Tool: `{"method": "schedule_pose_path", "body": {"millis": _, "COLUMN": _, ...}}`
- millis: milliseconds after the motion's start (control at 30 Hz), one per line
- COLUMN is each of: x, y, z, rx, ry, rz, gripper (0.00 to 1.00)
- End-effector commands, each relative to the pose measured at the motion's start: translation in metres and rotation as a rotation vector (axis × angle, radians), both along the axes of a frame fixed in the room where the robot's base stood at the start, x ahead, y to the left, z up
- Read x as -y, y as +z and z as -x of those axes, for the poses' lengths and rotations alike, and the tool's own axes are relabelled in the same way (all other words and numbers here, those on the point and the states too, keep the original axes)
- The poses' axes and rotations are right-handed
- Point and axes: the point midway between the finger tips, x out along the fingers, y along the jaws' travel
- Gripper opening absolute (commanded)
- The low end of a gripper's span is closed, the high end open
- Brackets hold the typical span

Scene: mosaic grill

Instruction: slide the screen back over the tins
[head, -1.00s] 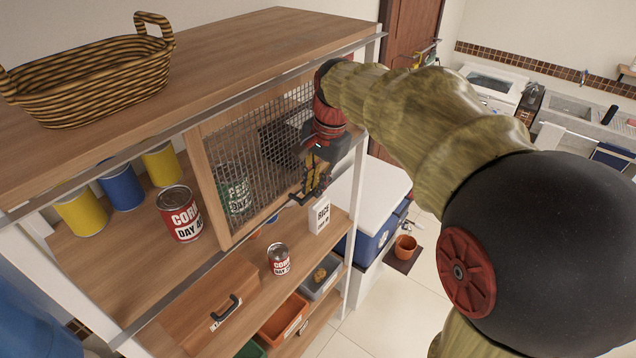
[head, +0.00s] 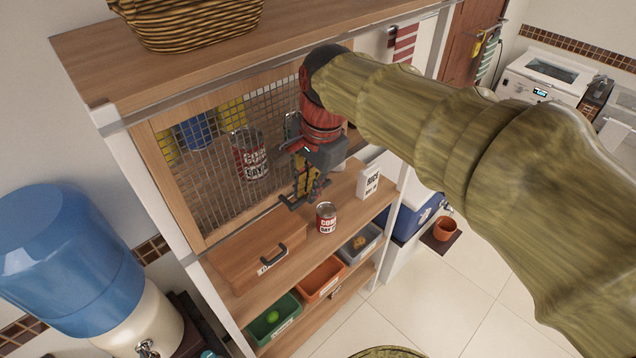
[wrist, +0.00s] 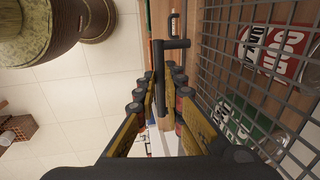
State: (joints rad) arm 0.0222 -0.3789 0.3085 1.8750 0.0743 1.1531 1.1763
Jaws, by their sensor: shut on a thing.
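The screen (head: 212,192), wire mesh in a wooden frame, covers the left part of the upper shelf, its left edge beside the white post. Behind the mesh are two yellow tins (head: 232,112), a blue tin (head: 196,131) and a red-and-white corn tin (head: 249,158). The wrist view shows the corn tin (wrist: 286,50) and a green tin (wrist: 240,122) through the mesh. My gripper (head: 308,188) is at the screen's right side, shut on its dark handle (wrist: 164,75). My wrist hides part of the screen's right side.
A small corn can (head: 326,217) and a rice box (head: 368,181) stand on the ledge below, near my gripper. A wooden box (head: 255,258) sits left of them. Bins (head: 320,280) are lower, and a basket (head: 185,22) is on top.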

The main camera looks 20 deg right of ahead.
Motion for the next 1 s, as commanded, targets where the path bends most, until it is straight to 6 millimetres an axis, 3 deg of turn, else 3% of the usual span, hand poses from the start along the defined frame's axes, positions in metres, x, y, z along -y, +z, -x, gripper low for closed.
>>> {"method": "schedule_pose_path", "body": {"millis": 333, "x": -0.0036, "y": -0.0009, "z": 0.0017, "rx": -0.004, "ry": 0.000, "rz": -0.006, "gripper": 0.00}}
{"method": "schedule_pose_path", "body": {"millis": 367, "x": -0.0037, "y": -0.0009, "z": 0.0017, "rx": -0.005, "ry": 0.001, "rz": -0.007, "gripper": 0.11}}
{"method": "schedule_pose_path", "body": {"millis": 667, "x": -0.0028, "y": -0.0004, "z": 0.0011, "rx": -0.003, "ry": 0.000, "rz": -0.004, "gripper": 0.28}}
{"method": "schedule_pose_path", "body": {"millis": 1000, "x": -0.0022, "y": 0.0015, "z": 0.0010, "rx": -0.001, "ry": 0.000, "rz": -0.003, "gripper": 0.29}}
